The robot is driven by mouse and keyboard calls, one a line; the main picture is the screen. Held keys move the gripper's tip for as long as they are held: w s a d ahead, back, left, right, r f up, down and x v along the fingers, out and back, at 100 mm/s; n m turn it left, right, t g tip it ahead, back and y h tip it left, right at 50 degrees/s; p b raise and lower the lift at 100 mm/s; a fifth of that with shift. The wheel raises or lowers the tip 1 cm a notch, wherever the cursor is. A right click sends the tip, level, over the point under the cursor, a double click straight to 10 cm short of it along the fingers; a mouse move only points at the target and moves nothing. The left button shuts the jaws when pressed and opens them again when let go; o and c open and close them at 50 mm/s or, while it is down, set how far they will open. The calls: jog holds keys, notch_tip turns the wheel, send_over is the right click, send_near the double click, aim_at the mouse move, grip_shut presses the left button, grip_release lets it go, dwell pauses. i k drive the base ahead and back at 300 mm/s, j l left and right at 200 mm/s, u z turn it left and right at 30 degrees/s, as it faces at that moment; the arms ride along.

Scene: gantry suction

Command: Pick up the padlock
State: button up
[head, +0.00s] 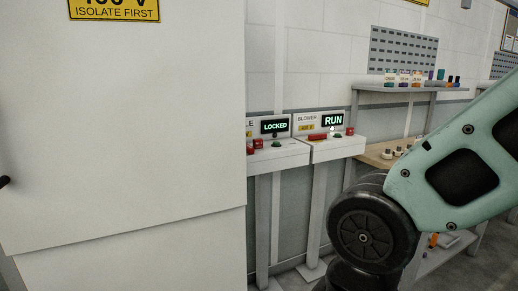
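I cannot make out a padlock for certain in the head view. My gripper is out of view; only green and black links of my arm show at the right.
A large white cabinet (130,130) fills the left and hides part of the LOCKED console. Behind my arm stands a wooden-topped bench (372,157) with small items. A shelf (420,89) holds small coloured containers under a slotted panel (402,50).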

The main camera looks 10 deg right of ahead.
aim_at(257, 144)
jog(key=u, duration=0.55)
jog(key=i+l+u, duration=0.3)
jog(key=l+u, duration=0.3)
jog(key=i+l+u, duration=0.15)
jog(key=l+u, duration=0.15)
jog(key=l, duration=0.1)
